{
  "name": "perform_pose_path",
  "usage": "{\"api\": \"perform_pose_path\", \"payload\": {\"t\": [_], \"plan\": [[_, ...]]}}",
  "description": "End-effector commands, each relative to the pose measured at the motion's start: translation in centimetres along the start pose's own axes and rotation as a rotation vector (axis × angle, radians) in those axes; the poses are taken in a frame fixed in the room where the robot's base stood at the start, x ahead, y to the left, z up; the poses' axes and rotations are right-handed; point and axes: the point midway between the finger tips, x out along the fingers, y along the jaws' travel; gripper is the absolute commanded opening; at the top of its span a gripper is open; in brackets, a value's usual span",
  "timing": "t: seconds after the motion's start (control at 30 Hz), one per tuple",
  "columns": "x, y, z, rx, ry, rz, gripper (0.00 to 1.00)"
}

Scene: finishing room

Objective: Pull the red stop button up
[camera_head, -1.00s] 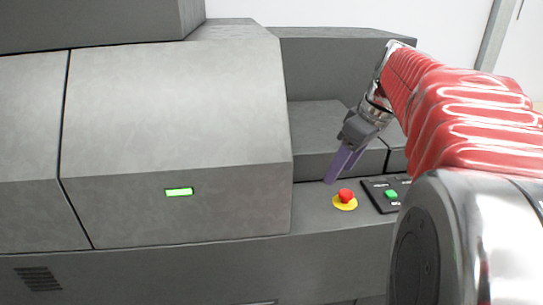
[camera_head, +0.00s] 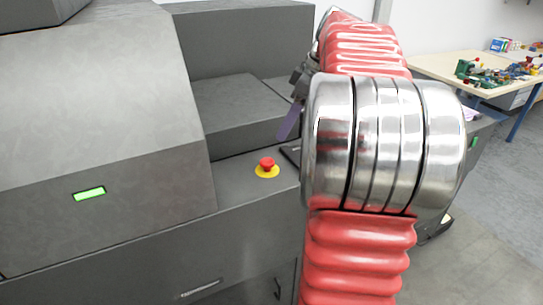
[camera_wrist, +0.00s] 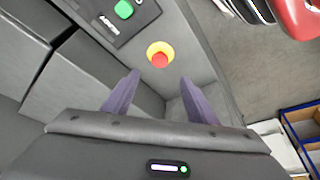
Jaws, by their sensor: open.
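The red stop button (camera_head: 267,163) sits on a yellow round base on the grey machine's flat ledge. In the wrist view the red button (camera_wrist: 159,60) shows beyond the fingertips, roughly between their lines. My gripper (camera_wrist: 160,85) is open, its two purple fingers apart with nothing between them. In the head view my gripper (camera_head: 290,122) is partly hidden by my arm; a purple finger shows above and to the right of the button, apart from it.
A black panel with a green button (camera_wrist: 124,9) lies beside the stop button. The grey machine body (camera_head: 95,130) with a lit green display rises at the left. A table (camera_head: 440,68) with colourful items stands at the back right. Open floor lies at the right.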

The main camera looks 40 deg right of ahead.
Motion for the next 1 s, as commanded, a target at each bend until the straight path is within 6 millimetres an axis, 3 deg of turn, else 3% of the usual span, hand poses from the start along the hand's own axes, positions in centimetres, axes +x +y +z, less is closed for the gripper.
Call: {"api": "perform_pose_path", "payload": {"t": [0.7,1.0], "plan": [[10.7,-0.1,0.0,0.0,-0.001,-0.003,0.53],[12.7,-0.1,0.0,-0.001,0.0,0.0,0.53]]}}
